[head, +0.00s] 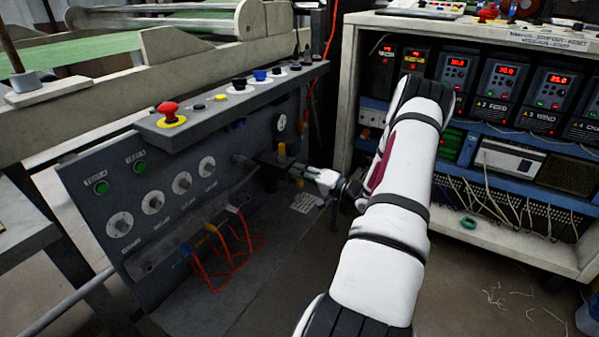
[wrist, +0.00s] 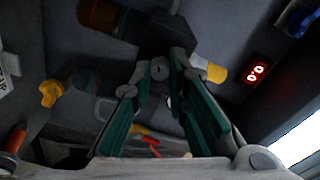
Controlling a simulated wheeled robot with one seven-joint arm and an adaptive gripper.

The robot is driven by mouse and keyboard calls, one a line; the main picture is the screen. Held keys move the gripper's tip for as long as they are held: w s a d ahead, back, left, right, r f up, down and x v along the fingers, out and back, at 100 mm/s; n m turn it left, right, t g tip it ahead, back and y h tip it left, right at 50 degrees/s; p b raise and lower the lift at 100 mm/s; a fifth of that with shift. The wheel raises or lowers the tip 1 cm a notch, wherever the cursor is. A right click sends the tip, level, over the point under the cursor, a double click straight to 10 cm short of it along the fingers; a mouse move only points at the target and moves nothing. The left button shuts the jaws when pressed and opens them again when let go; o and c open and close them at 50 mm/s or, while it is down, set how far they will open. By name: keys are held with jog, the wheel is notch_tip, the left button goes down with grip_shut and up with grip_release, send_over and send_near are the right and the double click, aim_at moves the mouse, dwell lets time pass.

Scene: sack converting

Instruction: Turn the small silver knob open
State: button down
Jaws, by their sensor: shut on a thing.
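In the wrist view, the small silver knob (wrist: 158,71) is a round grey piece on the dark panel, between the tips of my gripper's (wrist: 161,82) two green-padded fingers. The fingers are closed on it. In the head view, my gripper (head: 256,162) reaches the sloped grey control panel (head: 150,253) from the right, just right of the row of dials. A grey stub (head: 238,159) shows at the fingertips there. The fingers and dark gripper body hide most of the knob, so its turn angle cannot be read.
Silver dials (head: 182,184) sit left of my gripper, with orange-red cables (head: 222,262) below. A red mushroom button (head: 168,109) stands on the ledge above. In the wrist view, a yellow knob (wrist: 212,72) is close to the right finger. A drive cabinet (head: 345,95) stands at right.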

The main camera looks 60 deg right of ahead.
jog(key=n+p, duration=0.5)
jog(key=n, duration=0.7)
jog(key=n+y+p, duration=0.1)
jog(key=n+p, duration=0.4)
jog(key=n, duration=0.7)
jog(key=shift+f+n+t, duration=0.2)
jog(key=shift+n+t, duration=0.1)
jog(key=shift+t, duration=0.1)
dwell(1.9)
dwell(0.4)
jog(key=c, duration=1.6)
grip_release()
jog(key=shift+o, duration=0.2)
